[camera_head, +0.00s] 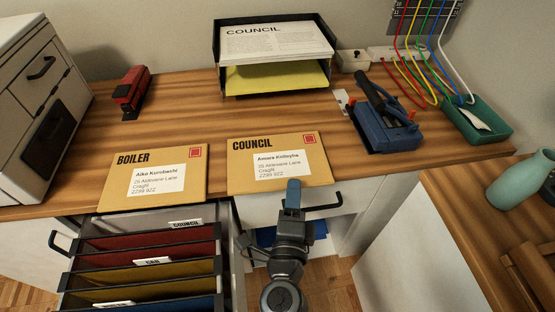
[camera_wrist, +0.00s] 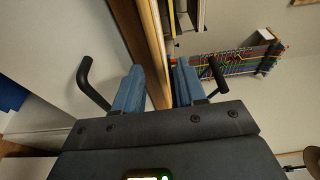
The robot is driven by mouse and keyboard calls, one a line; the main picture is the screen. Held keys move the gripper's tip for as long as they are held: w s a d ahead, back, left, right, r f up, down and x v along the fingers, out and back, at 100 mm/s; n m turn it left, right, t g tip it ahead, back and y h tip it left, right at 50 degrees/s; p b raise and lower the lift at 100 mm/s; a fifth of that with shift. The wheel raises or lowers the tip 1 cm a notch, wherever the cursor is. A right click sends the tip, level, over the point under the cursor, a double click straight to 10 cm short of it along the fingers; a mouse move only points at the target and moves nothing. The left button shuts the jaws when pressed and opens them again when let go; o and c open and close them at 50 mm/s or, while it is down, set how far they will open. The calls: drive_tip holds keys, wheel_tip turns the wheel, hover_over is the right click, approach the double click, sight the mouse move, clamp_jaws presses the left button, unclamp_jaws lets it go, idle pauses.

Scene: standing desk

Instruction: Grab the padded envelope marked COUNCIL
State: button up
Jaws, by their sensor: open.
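The padded envelope marked COUNCIL (camera_head: 245,172) is tan, with a white address label and a red stamp. It lies flat at the front edge of the desk, right of a similar envelope marked BOILER (camera_head: 125,183). My gripper (camera_head: 293,194) is at the COUNCIL envelope's front edge, its blue fingertips just overlapping that edge in the head view. In the wrist view my gripper (camera_wrist: 158,88) is open, one finger on each side of a tan and wooden edge strip. I cannot tell whether the fingers touch the envelope.
The wooden desk (camera_head: 180,110) has free room behind the envelopes. A paper tray (camera_head: 219,60) whose top sheet also reads COUNCIL stands at the back. An open file drawer (camera_head: 150,243) juts out below, left of my arm.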

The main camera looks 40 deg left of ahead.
drive_tip(key=shift+w+a, duration=0.25)
drive_tip(key=shift+w, duration=0.05)
clamp_jaws()
idle(0.3)
